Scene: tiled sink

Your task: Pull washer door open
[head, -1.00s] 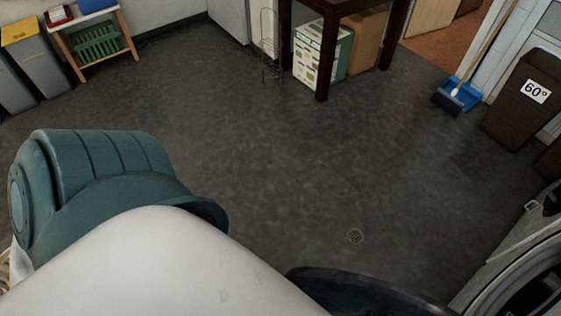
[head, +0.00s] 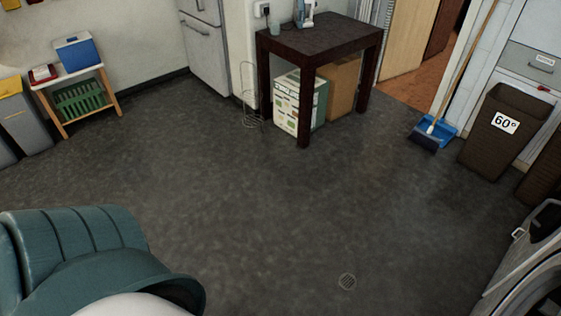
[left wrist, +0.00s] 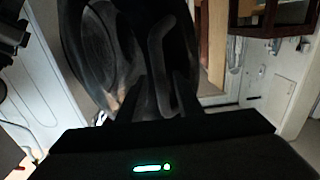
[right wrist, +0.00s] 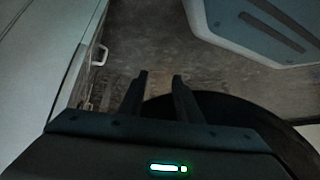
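The washer (head: 535,285) shows only in part at the lower right of the head view. In the left wrist view, the dark round washer door (left wrist: 92,45) is close ahead, with a pale machine panel (left wrist: 40,75) to its left. My left gripper (left wrist: 158,95) looks open, its dark fingers apart in front of the door. A grey curved piece shows between and beyond them; contact cannot be told. My right gripper (right wrist: 158,80) is open and empty above the floor. Neither gripper shows in the head view.
The middle of the floor (head: 250,200) is clear. A dark table (head: 320,38) stands at the back, and a brown bin (head: 505,130) and blue dustpan (head: 432,130) at the right. A pale front with a handle (right wrist: 98,54) is left of my right gripper.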

